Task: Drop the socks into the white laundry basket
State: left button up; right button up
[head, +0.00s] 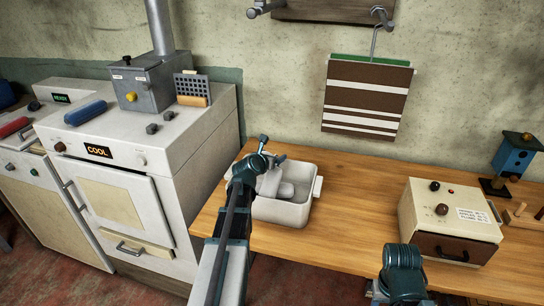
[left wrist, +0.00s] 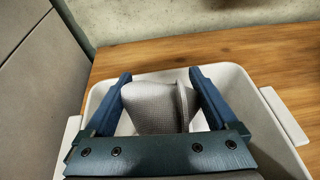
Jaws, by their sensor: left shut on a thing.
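The white laundry basket (head: 304,213) stands on the wooden bench, with a handle at its right end. It also fills the lower part of the left wrist view (left wrist: 240,82). My left gripper (head: 270,163) is over the basket's left part, shut on a light grey sock (head: 268,184). In the left wrist view the sock (left wrist: 153,105) sits between the two blue fingers, above the basket's opening. A pale rounded shape (head: 286,190) shows inside the basket; I cannot tell whether it is part of this sock or another.
A white oven (head: 130,165) stands left of the bench, with a grey metal box (head: 146,82) on top. A beige drawer box (head: 450,222) and a blue birdhouse-like box (head: 514,156) stand on the right. A striped cloth (head: 366,98) hangs behind. Bench between basket and drawer box is clear.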

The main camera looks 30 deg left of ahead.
pick_arm(q)
jog(key=o, duration=1)
jog(key=p+v, duration=0.5)
jog(key=v, duration=0.9)
jog(key=shift+d+f, duration=0.1)
jog(key=shift+f, duration=0.05)
